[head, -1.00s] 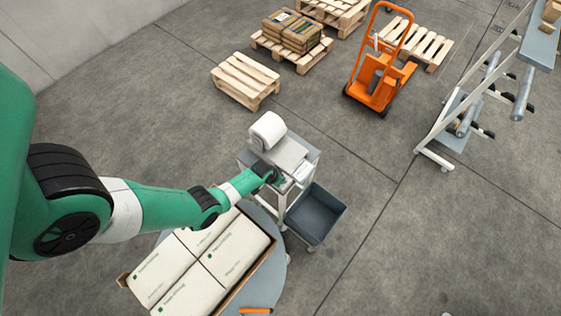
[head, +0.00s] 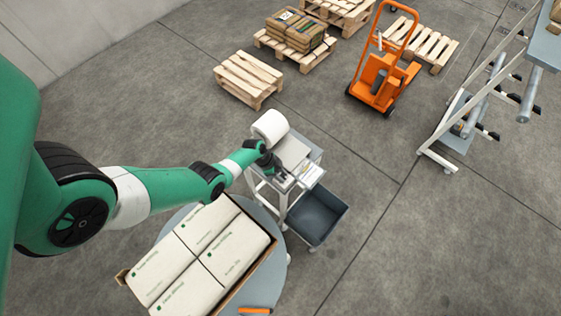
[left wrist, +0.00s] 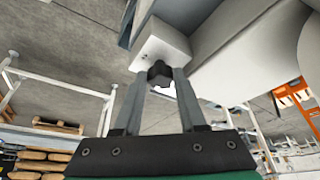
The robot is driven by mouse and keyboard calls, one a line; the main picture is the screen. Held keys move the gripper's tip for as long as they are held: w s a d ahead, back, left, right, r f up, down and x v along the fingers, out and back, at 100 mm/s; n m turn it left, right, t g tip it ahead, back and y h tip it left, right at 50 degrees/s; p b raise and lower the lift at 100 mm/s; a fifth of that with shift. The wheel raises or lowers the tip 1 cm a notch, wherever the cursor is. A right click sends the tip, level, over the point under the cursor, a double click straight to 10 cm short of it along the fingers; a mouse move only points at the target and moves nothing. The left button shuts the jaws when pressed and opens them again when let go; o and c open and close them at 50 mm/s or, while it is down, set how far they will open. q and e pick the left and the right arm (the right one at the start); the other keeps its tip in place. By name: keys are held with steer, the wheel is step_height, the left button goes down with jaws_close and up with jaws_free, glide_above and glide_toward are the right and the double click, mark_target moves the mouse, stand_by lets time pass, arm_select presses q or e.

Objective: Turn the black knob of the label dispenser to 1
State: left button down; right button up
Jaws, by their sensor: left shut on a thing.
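The label dispenser (head: 293,150) is a grey-white unit with a large white roll (head: 269,126), standing on a small cart. Its black knob (left wrist: 160,73) sits on a pale block in the left wrist view. My left gripper (left wrist: 160,84) has its two grey fingers on either side of the knob and is shut on it. In the head view my left gripper (head: 279,173) is at the near left side of the dispenser and hides the knob. The knob's number marks cannot be made out. My right gripper is in neither view.
Pallets (head: 248,79), an orange hand truck (head: 381,75) and a roller stand (head: 462,115) are farther back. Floor between is clear.

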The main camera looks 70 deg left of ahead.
arm_select(q)
steer(key=shift+m, duration=0.6)
steer(key=shift+c, duration=2.3)
jaws_free()
